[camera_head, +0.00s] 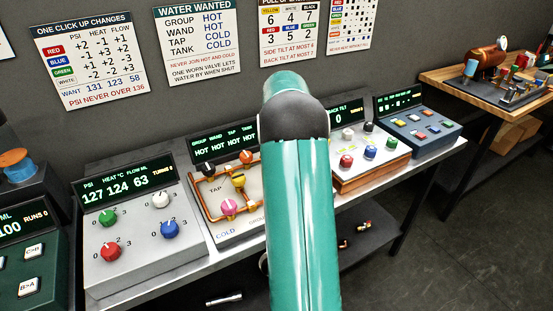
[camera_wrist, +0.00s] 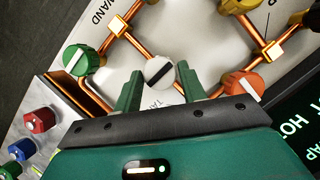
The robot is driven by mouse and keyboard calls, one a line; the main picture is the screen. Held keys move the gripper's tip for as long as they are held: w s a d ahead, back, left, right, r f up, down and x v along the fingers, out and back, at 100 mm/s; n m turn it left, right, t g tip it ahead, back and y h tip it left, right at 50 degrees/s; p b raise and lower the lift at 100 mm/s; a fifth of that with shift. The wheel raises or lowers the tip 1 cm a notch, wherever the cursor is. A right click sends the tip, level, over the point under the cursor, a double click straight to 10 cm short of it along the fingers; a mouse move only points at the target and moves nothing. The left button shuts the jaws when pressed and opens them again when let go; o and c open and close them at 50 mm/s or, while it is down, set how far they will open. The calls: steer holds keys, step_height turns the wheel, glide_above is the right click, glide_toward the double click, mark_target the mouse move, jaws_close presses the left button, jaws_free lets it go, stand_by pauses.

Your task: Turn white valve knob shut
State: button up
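The white valve knob (camera_wrist: 160,72) shows in the wrist view as a round cap with a dark bar, set among copper pipes on a pale panel. My gripper (camera_wrist: 159,68) is open, with one green finger on either side of the knob in the picture. I cannot tell whether the fingers touch it or how far above it they are. In the head view my arm hides this knob and my gripper. The valve panel (camera_head: 245,222) there shows black, orange, yellow and pink knobs, and its display (camera_head: 224,143) reads HOT four times.
In the wrist view a green knob (camera_wrist: 78,59) lies left of the fingers and an orange knob (camera_wrist: 243,85) close to the right. In the head view, a dial panel (camera_head: 140,255) with another white knob (camera_head: 160,200) stands left, and a button panel (camera_head: 425,135) right.

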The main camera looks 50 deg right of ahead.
steer(key=shift+o, duration=1.3)
steer(key=v, duration=1.3)
steer(key=shift+d+r, duration=0.15)
steer(key=shift+r, duration=0.2)
steer(key=shift+w, duration=0.1)
